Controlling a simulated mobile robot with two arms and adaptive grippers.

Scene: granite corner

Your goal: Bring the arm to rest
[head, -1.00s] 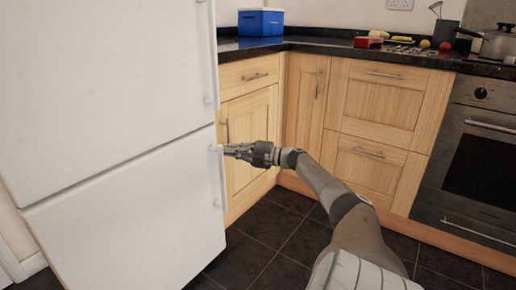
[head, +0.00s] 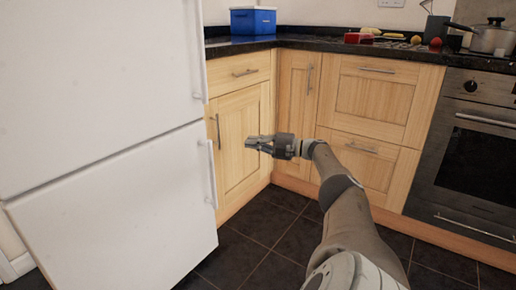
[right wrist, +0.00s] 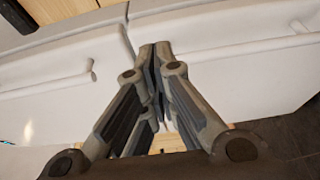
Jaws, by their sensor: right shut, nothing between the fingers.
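My right gripper (head: 250,143) is shut and empty in the head view, at the end of my right arm (head: 338,195). It hangs in front of the wooden cabinet door, to the right of the fridge handle (head: 211,172) and apart from it. In the right wrist view the gripper (right wrist: 155,50) shows with its fingertips together, and the white fridge doors lie beyond it. My left gripper is in neither view.
The white fridge (head: 120,215) stands at the left with both doors shut. A black counter (head: 330,46) holds a blue box (head: 253,21) and a pot (head: 492,38). The oven (head: 468,150) is at the right. The dark tiled floor (head: 262,235) is clear.

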